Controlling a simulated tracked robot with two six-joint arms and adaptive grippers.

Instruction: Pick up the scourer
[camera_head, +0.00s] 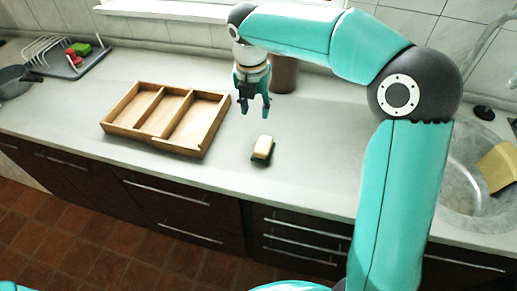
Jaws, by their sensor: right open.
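The scourer (262,149) lies on the grey counter, right of the wooden tray and near the counter's front edge. It has a pale cream upper part and a dark green underside. My right gripper (255,108) points down above the counter, behind the scourer and apart from it. Its teal fingers are spread with nothing between them. The right arm comes in from the right and arches over the counter. My left gripper does not show.
A wooden tray with compartments (203,143) stands left of the scourer. A brown canister (284,75) stands behind my right gripper. A dish rack (42,50) and dark pan (14,80) are at far left. A sink (456,178) holding a yellow item (497,167) is at right.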

